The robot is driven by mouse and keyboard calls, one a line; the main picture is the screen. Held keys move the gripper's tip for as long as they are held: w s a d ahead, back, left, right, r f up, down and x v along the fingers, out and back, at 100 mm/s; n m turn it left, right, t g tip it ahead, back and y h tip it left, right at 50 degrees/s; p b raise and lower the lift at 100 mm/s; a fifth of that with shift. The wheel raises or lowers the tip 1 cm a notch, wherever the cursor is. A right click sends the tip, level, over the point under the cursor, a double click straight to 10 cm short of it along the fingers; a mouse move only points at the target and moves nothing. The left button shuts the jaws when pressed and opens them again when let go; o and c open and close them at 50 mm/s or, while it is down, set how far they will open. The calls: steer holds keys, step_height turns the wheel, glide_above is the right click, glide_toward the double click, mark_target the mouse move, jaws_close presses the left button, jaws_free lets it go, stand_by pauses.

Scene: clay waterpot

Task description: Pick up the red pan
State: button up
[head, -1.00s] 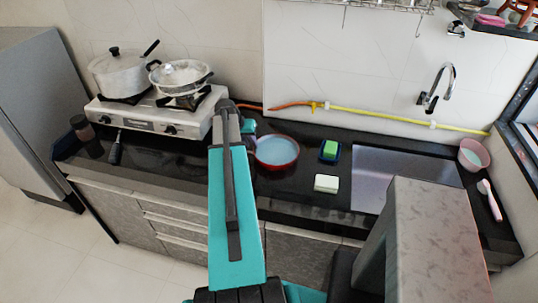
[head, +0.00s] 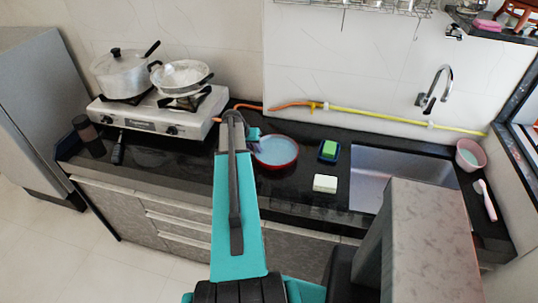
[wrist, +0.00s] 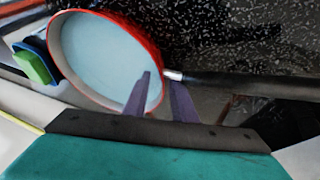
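The red pan (head: 276,151) has a red rim and a pale blue inside, and sits on the black counter left of the sink. In the wrist view the pan (wrist: 92,58) fills the upper left, with its dark handle (wrist: 245,83) running right from a metal joint. My gripper (head: 255,143) is at the pan's left edge in the head view. In the wrist view my gripper's purple fingers (wrist: 161,82) are apart, one overlapping the pan's inside and one beyond its rim, close to the handle joint. I cannot tell whether they touch the pan. The handle is hidden in the head view.
A stove (head: 157,114) with a lidded pot (head: 124,75) and another pan (head: 181,75) stands left. A green sponge (head: 329,150) and a white block (head: 325,183) lie right of the red pan. A yellow hose (head: 380,116) runs along the wall.

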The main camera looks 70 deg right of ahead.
jaws_close()
stand_by(1.5)
